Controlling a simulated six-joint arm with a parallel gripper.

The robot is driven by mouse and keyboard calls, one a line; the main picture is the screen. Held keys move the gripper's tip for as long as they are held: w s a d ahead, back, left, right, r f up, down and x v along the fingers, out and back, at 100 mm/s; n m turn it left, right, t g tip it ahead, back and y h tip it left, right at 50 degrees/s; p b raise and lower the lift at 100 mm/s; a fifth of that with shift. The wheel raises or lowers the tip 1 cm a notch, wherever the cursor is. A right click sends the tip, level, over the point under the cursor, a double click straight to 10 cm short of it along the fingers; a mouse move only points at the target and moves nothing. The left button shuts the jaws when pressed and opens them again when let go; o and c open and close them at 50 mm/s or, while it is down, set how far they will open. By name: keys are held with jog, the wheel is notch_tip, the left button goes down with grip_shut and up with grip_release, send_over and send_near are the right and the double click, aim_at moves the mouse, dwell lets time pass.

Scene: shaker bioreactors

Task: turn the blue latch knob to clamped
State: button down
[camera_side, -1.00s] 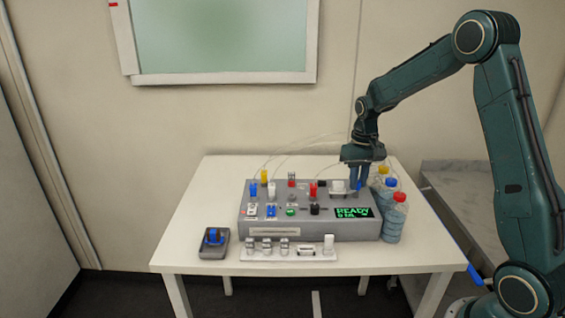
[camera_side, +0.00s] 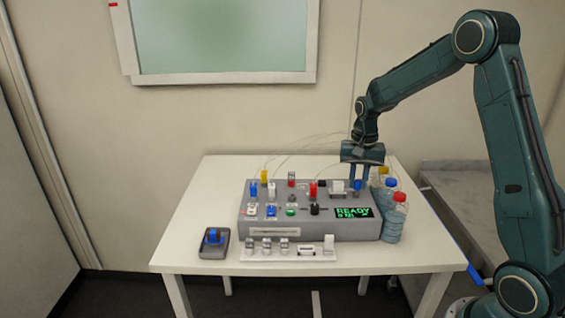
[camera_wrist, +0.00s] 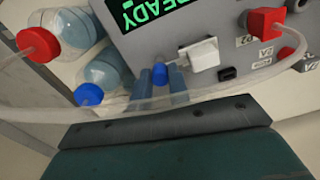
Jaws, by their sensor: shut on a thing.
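The blue latch knob (camera_wrist: 160,74) is on the edge of the grey shaker unit, beside a white block (camera_wrist: 200,56) in the wrist view. My gripper (camera_wrist: 161,77) points down over it, with one blue finger on each side of the knob, shut on it. In the side view my gripper (camera_side: 358,186) is at the back right of the grey unit (camera_side: 312,228). There the knob is hard to tell apart from the blue fingers. The green display (camera_side: 353,212) reads READY; its second line is too small to read.
Bottles with red (camera_side: 399,197), blue (camera_side: 390,183) and yellow caps stand close to the right of the unit. Thin clear tubes arc over it, one crossing close to my gripper in the wrist view. A dark box (camera_side: 214,251) with a blue part sits at the table's front left.

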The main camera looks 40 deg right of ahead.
aim_at(358, 181)
jog(key=shift+r, duration=0.1)
jog(key=c, duration=1.3)
grip_release()
notch_tip(358, 181, up, 14)
